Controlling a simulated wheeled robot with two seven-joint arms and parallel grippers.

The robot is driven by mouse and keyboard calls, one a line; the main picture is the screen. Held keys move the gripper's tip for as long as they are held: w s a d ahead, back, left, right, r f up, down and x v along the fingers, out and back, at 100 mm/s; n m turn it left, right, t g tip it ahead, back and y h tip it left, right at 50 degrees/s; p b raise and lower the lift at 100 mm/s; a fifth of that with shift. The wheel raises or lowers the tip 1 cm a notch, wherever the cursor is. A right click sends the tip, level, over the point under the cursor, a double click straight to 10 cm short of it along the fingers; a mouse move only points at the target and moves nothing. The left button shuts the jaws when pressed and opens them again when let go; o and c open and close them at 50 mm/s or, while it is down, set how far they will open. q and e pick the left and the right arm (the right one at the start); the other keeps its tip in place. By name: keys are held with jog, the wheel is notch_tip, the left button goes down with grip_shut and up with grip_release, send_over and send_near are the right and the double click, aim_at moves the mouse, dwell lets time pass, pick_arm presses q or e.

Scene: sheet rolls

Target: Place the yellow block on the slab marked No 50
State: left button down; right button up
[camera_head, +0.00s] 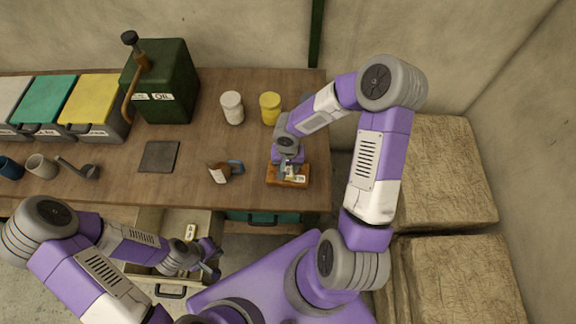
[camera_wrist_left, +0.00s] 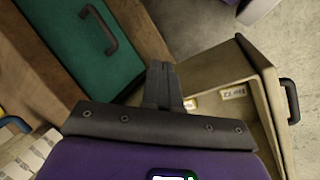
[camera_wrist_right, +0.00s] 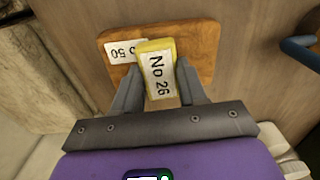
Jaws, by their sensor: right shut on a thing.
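The yellow block (camera_wrist_right: 157,74) has a white label reading "No 26". My right gripper (camera_head: 287,168) is shut on it, one finger on each side, in the right wrist view. The block is over the orange-brown wooden slab (camera_wrist_right: 200,52), whose white label reads "50" with its left part partly covered by the block. The slab (camera_head: 273,176) lies near the table's front right edge in the head view. I cannot tell whether the block touches it. My left gripper (camera_head: 212,262) is over the open drawer, its fingers (camera_wrist_left: 163,78) together and empty.
The open drawer (camera_wrist_left: 262,120) holds labelled pieces. A white jar (camera_head: 232,107) and yellow jar (camera_head: 270,107) stand behind. A dark mat (camera_head: 159,156) and green oil can (camera_head: 165,85) are further left.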

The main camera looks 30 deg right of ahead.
aim_at(288, 169)
jog(key=shift+f, duration=0.2)
jog(key=o, duration=1)
jog(key=shift+o, duration=0.2)
jog(key=shift+r, duration=0.15)
jog(key=shift+r, duration=0.3)
notch_tip(288, 169, up, 12)
jog(key=p, duration=0.3)
jog(key=shift+f, duration=0.2)
